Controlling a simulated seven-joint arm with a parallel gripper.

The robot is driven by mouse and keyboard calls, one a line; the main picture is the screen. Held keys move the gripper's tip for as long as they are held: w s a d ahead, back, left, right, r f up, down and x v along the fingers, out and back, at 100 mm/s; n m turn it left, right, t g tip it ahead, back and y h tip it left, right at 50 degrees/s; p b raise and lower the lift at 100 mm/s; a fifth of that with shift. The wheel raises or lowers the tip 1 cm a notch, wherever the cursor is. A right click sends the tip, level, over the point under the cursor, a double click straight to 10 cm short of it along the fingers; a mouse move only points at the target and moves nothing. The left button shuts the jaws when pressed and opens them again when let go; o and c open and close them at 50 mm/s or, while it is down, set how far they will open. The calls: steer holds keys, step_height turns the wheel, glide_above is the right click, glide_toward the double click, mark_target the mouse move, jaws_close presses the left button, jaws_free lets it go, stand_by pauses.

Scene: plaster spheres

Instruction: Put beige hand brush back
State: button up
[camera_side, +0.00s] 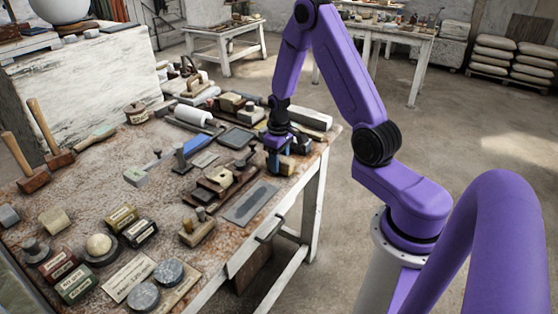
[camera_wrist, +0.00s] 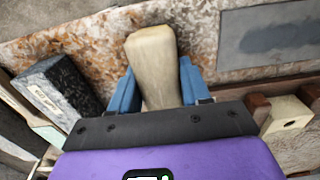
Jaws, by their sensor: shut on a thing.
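The beige hand brush (camera_wrist: 152,52) shows in the wrist view as a pale, wood-like block or handle, wider at its far end. My gripper (camera_wrist: 157,76) has one blue finger on each side of it and is shut on it. The part of the brush nearer the wrist is hidden behind the gripper's dark edge. In the side view my gripper (camera_side: 279,160) points down close to the right front edge of the workbench. A small tan part of the brush (camera_side: 287,165) shows beside the fingers. I cannot tell whether the brush touches the bench.
The rusty workbench (camera_side: 95,185) is crowded. A stepped wooden piece (camera_side: 222,185) and a flat grey slab (camera_side: 250,203) lie left of the gripper. A long pale block (camera_side: 305,118) lies behind it. A dark grey block (camera_wrist: 52,92) shows at left in the wrist view.

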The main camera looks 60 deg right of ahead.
steer(key=shift+f, duration=0.15)
steer(key=o, duration=0.9)
steer(key=shift+o, duration=0.2)
